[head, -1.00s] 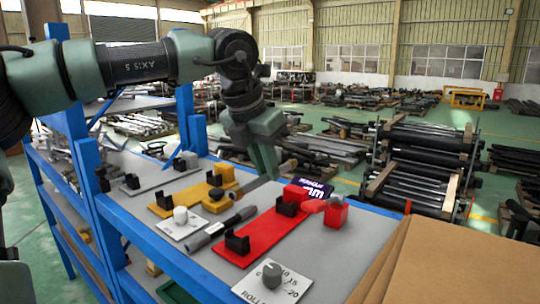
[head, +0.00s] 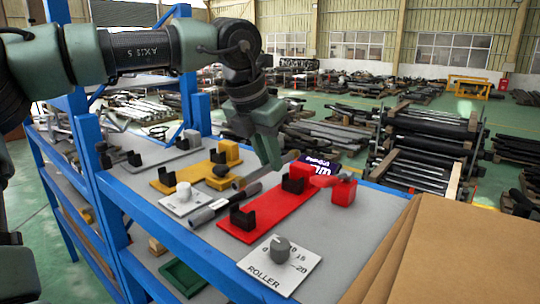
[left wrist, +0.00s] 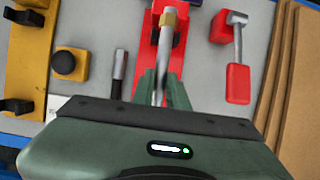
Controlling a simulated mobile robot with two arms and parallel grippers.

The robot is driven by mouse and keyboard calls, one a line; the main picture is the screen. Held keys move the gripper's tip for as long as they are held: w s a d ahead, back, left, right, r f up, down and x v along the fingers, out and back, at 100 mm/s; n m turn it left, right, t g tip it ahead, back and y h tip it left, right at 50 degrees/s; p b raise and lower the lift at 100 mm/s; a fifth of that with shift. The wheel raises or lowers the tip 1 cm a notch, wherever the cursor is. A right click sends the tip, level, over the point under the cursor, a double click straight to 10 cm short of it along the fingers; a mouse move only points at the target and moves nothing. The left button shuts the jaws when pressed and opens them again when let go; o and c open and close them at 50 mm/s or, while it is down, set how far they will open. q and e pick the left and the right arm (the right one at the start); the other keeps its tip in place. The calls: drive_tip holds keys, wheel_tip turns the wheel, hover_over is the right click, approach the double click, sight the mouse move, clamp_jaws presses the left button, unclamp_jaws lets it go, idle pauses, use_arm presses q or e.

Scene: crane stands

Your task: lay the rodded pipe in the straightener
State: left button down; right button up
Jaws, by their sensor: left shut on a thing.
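My left gripper (head: 272,164) is shut on a thin metal pipe (left wrist: 160,52) with a brass-coloured collar (left wrist: 168,18). The pipe also shows in the head view (head: 246,179), partly hidden by the fingers. The red straightener (head: 265,216) is a long plate with two black notched blocks and a red end block with a lever. In the left wrist view the pipe overlaps the straightener's red plate (left wrist: 178,55); its height above the plate is hard to tell. In the head view it is beyond the plate's near end. My right gripper is not in view.
A roller dial (head: 279,250) stands in front of the red plate. A purple display (head: 318,166) stands behind; cardboard (head: 455,250) is at right.

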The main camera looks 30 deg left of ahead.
sight(268, 166)
use_arm(q)
wheel_tip(268, 166, down, 2)
drive_tip(key=shift+f+b, duration=0.15)
drive_tip(key=shift+b, duration=0.55)
drive_tip(key=shift+d+f+b, duration=0.15)
drive_tip(key=shift+f+b, duration=1.15)
drive_tip(key=shift+f, duration=0.2)
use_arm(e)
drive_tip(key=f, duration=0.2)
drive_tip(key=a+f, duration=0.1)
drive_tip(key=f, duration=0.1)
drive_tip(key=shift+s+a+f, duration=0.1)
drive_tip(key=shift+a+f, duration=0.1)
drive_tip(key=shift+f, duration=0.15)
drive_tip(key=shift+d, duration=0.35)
use_arm(q)
drive_tip(key=c, duration=1.3)
unclamp_jaws()
drive_tip(key=shift+s, duration=0.1)
